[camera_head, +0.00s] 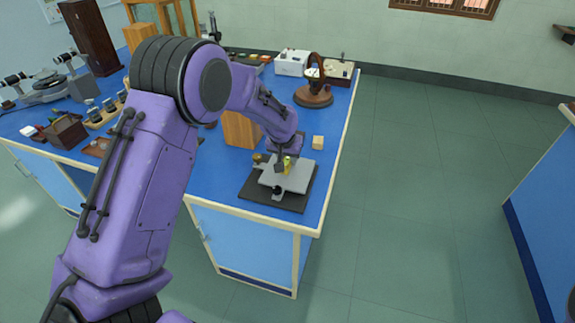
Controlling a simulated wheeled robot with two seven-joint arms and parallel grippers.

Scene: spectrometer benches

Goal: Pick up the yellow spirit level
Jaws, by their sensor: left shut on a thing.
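The yellow spirit level (287,162) is a small yellow piece at the tip of my left gripper (283,165). My left arm comes in from the left and reaches down over the grey platform (290,178) near the bench's front right corner. The left gripper is shut on the spirit level, just over or at the platform's top; I cannot tell whether the level touches it. The gripper hides part of the level. My right gripper is not in view.
The platform stands on a dark base (300,203) on the blue bench (336,120). A wooden block (238,130), a small pale cube (318,142) and a brown round-based instrument (314,97) stand nearby. Floor (430,190) is clear to the right, before another bench (545,190).

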